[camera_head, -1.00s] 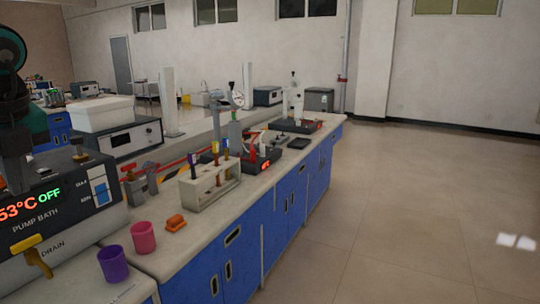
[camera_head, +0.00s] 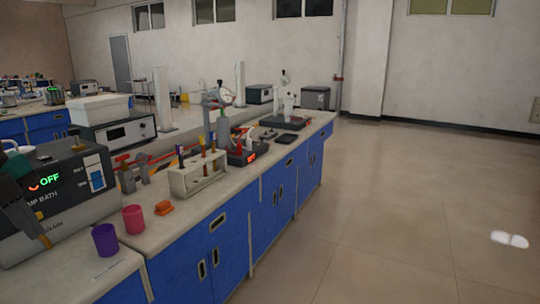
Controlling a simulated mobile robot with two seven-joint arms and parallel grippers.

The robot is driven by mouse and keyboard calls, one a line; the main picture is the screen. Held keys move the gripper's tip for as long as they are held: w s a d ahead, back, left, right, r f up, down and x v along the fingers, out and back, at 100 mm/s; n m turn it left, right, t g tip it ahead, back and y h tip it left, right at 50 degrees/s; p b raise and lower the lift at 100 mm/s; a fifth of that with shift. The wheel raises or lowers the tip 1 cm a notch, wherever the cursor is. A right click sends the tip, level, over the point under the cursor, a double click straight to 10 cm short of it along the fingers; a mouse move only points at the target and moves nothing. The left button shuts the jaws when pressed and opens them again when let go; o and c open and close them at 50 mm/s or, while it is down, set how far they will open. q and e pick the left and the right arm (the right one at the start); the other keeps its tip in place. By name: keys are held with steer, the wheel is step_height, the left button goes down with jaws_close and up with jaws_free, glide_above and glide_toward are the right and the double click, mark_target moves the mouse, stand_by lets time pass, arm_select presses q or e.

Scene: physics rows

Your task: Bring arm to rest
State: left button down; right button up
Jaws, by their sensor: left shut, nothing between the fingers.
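My left arm comes in at the left edge of the head view, dark and green. Its gripper (camera_head: 32,228) is shut and empty, low in front of the pump bath (camera_head: 85,188). The arm hides part of the bath's display and front. I cannot tell whether the fingers touch the bath or its yellow drain handle (camera_head: 45,241). My right gripper is not in view.
A purple cup (camera_head: 105,240), a pink cup (camera_head: 133,219) and an orange block (camera_head: 163,208) stand near the bench's front edge. Behind them is a tube rack (camera_head: 198,178) with several tubes. Open floor (camera_head: 400,220) lies to the right.

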arm_select(q)
steer(key=s+d+f+n+t+h+p, duration=0.1)
steer(key=s+d+f+n+t+h, duration=0.15)
steer(key=f+n+t, duration=0.6)
steer(key=s+d+f+n+t+h+p, duration=0.1)
steer(key=s+d+f+n+t+h, duration=0.2)
steer(key=f, duration=1.1)
steer(key=s+d+f+n+g+y, duration=0.1)
steer(key=s+d+f+n, duration=0.3)
steer(key=d, duration=0.4)
steer(key=s+d+f+n+g+y, duration=0.2)
steer(key=s+d+f+n+y, duration=0.2)
steer(key=d+f, duration=0.4)
steer(key=shift+s+n, duration=0.2)
steer(key=shift+n, duration=0.65)
steer(key=shift+a+f, duration=0.1)
